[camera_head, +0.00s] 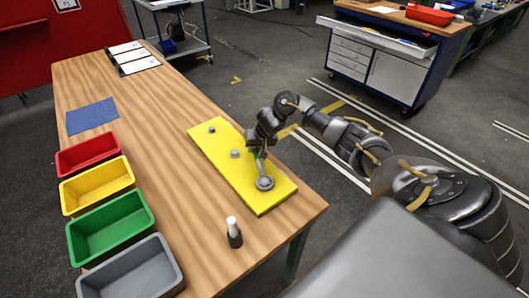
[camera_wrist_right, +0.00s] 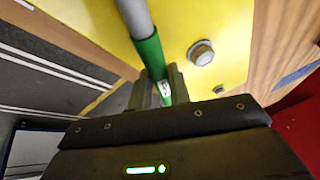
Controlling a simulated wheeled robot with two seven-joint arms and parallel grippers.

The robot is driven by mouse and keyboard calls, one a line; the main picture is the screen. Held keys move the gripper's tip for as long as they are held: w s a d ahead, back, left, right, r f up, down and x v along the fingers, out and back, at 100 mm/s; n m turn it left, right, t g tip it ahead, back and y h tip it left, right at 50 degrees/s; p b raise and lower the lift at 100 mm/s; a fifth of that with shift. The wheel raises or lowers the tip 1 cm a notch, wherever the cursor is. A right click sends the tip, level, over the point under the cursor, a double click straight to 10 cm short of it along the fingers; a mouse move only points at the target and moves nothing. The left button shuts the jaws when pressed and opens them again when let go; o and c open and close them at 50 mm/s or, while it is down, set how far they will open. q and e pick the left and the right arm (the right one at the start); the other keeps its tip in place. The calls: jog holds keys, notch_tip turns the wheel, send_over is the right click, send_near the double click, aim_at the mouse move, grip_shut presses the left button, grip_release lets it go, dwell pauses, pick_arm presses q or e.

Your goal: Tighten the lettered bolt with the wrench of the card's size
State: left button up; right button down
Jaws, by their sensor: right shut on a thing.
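A yellow board (camera_head: 225,165) lies on the wooden table. Two grey bolts show on it, a far bolt (camera_head: 211,129) and a middle bolt (camera_head: 235,154). My right gripper (camera_head: 258,150) is shut on the green handle of a wrench (camera_wrist_right: 150,52). The wrench's grey round head (camera_head: 265,183) is over the near part of the board; I cannot tell whether it sits around a bolt. In the wrist view a hex bolt (camera_wrist_right: 201,53) stands right of the handle, apart from it. Three cards (camera_head: 132,57) stand at the table's far end, too small to read. My left gripper is out of view.
Red (camera_head: 88,155), yellow (camera_head: 97,185), green (camera_head: 110,227) and grey (camera_head: 130,272) bins line the table's left side. A blue mat (camera_head: 92,116) lies behind them. A dark bottle with a white top (camera_head: 234,232) stands near the front edge. The table middle is clear.

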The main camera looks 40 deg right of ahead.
dwell(0.3)
jog(key=shift+d+r, duration=0.1)
jog(key=shift+s+d+r+m+p, duration=0.15)
jog(key=shift+d+m+p, duration=0.15)
jog(key=shift+p, duration=0.5)
jog(key=shift+f, duration=0.2)
jog(key=shift+d, duration=0.1)
jog(key=shift+s+d+r+m+h+p, duration=0.2)
jog(key=shift+m+h+p, duration=0.1)
jog(key=shift+p, duration=0.5)
jog(key=shift+d+f, duration=0.15)
